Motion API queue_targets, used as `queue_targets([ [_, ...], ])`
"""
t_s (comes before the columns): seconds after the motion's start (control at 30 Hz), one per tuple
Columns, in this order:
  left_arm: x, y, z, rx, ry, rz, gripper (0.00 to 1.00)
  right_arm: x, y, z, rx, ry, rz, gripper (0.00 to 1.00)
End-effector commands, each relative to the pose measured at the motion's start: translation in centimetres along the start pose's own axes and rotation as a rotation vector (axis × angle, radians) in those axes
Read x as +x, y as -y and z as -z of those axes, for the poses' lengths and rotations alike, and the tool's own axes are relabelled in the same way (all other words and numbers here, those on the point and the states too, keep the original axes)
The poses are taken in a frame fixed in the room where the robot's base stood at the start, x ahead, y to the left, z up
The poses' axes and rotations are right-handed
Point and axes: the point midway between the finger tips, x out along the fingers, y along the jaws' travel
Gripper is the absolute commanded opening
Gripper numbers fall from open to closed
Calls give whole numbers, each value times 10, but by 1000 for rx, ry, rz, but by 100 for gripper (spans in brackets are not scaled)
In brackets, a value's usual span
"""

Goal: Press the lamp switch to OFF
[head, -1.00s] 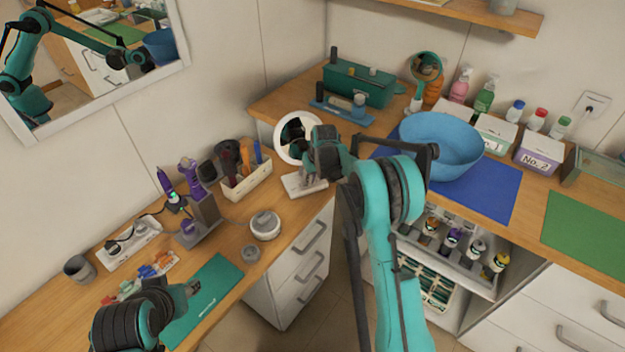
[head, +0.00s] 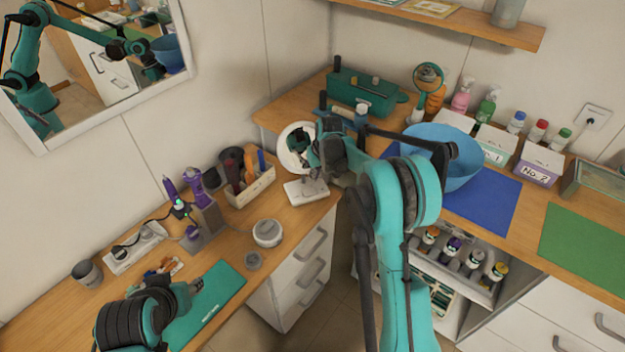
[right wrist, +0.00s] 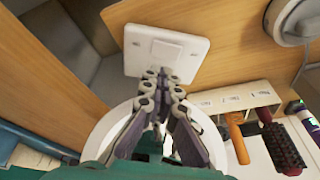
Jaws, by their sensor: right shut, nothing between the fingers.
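The lamp is a white round ring (head: 297,134) on a flat white base (head: 297,192), at the table corner in the head view. Its base also shows in the right wrist view (right wrist: 137,62), with a square white switch (right wrist: 166,50) on top. My right gripper (head: 318,178) is over the lamp base and hides part of it. In the right wrist view its fingers (right wrist: 160,74) are shut and empty, with the tips at the switch's near edge. I cannot tell whether they touch it. My left gripper (head: 194,287) is over the green mat, its fingers too small to read.
A tool holder (head: 252,188) with brushes stands left of the lamp. A grey round jar (head: 267,233) is in front of it. The green mat (head: 222,290) has clear room.

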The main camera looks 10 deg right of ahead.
Motion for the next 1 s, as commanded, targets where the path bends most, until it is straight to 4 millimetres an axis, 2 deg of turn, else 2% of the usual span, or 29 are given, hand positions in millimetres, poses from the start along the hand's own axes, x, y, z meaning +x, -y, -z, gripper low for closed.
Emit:
queue_targets([
  [0.03, -6, 0, 4, 0, 0, 0, 40, -16, -1, 1, 0, 0, 1, 0],
  [0.1, -9, 0, 6, 0, 0, 0, 40, -30, -4, 1, 1, 0, 1, 0],
  [0.33, -16, 0, 11, 0, 0, 0, 40, -60, -10, 0, 0, 0, 1, 0],
  [1.0, -17, 0, 12, 0, 0, 0, 40, -68, -11, -1, -1, -1, 0, 0],
])
